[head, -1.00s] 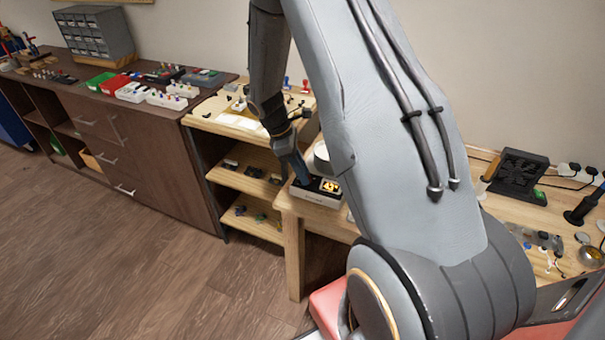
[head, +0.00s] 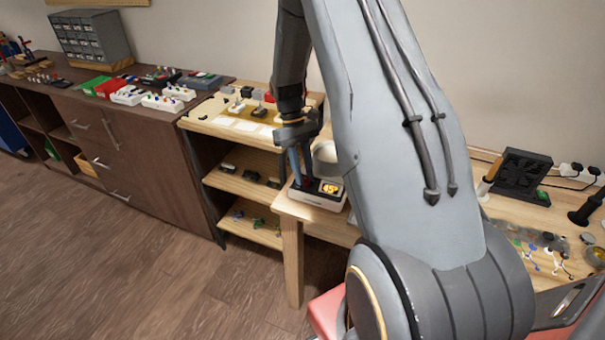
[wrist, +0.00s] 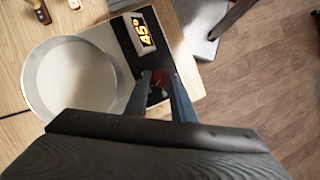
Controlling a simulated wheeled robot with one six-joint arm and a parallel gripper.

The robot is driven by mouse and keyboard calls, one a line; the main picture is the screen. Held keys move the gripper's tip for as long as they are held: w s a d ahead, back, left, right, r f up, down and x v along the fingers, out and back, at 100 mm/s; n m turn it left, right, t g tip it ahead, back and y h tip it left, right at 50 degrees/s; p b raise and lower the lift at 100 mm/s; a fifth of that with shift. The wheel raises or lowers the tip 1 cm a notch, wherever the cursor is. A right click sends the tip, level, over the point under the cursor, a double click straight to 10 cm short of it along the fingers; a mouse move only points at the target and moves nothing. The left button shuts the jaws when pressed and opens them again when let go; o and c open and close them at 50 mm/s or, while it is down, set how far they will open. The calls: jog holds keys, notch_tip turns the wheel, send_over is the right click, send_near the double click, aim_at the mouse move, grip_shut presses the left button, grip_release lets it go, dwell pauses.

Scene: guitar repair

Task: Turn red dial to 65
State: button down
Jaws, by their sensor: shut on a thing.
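The red dial (wrist: 159,78) sits on the dark top panel of a small white station (wrist: 140,50), beside a lit yellow display (wrist: 143,32). The display seems to read 45 with a small mark after it. My gripper (wrist: 160,76) is shut on the dial, one finger on each side, and the fingers partly cover it. In the head view the station (head: 316,197) stands at the table's near left corner, with my gripper (head: 301,184) reaching down to it. The dial is too small to make out there.
A round pale pan with a metal rim (wrist: 70,80) stands right beside the station. A wooden shelf unit (head: 240,178) with small parts is to the left, and a dark cabinet (head: 130,150) beyond it. A fan-like black device (head: 520,175) stands at the right.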

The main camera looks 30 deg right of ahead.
jog(key=shift+m+y, duration=0.4)
jog(key=shift+m, duration=0.5)
jog(key=shift+s+d, duration=0.1)
jog(key=c, duration=1.8)
grip_release()
jog(key=b+v, duration=0.2)
jog(key=v, duration=0.5)
jog(key=shift+r, duration=0.35)
